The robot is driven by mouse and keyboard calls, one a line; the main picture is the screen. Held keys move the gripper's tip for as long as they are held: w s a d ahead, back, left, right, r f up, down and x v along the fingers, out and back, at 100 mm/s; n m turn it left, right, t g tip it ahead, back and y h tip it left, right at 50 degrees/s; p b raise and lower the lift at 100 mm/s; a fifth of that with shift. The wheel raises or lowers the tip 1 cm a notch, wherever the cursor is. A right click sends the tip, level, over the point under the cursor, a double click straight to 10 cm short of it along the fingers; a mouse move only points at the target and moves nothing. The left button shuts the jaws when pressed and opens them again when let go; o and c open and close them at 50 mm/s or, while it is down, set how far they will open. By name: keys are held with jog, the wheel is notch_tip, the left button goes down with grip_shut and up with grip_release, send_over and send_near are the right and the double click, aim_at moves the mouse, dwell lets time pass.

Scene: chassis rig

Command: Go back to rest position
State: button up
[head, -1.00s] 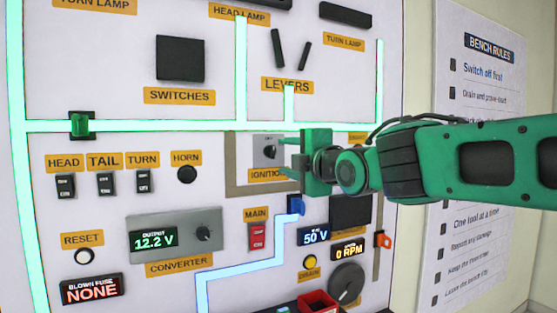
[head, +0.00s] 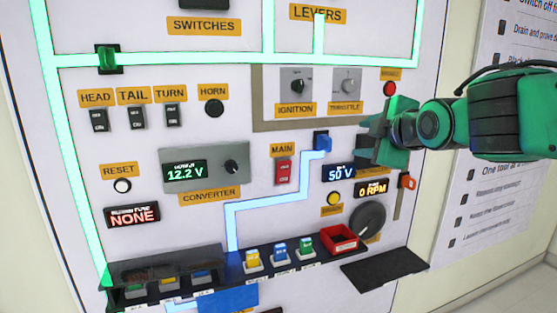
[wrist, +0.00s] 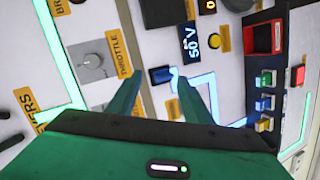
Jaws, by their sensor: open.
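My green gripper (head: 368,142) is in front of the right part of the panel in the head view. In the wrist view its two fingers (wrist: 168,92) are apart, with nothing held between them. Beyond the fingertips in the wrist view is a blue switch (wrist: 160,75) at the end of a lit blue line. The same blue switch (head: 321,142) shows left of my gripper in the head view. My gripper hides a part of the panel to the right of that switch.
The ignition knob (head: 296,87) and throttle knob (head: 345,86) are above. A black ledge (head: 215,272) with several coloured fuses and a red bin (head: 339,240) juts out below. A black shelf (head: 384,268) sticks out at lower right. A printed rules sheet (head: 490,185) hangs on the right wall.

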jog(key=s+d+f+m+g+h, duration=0.3)
jog(key=s+d+f+m+g, duration=0.4)
jog(key=s+d+f+m, duration=0.65)
jog(key=s+d+f+m+g, duration=0.1)
jog(key=s+f+m+g, duration=0.1)
jog(key=s, duration=0.5)
jog(key=s+d+f+m+g+y, duration=0.1)
jog(key=s+d+f+m+g, duration=0.1)
jog(key=s+f, duration=0.5)
jog(key=s+d+f+m+g, duration=0.2)
jog(key=s+f+m+g, duration=0.1)
jog(key=s, duration=0.4)
notch_tip(320, 180, down, 2)
jog(key=shift+d+f+m, duration=0.1)
jog(key=shift+d+m, duration=0.15)
jog(key=shift+m, duration=0.6)
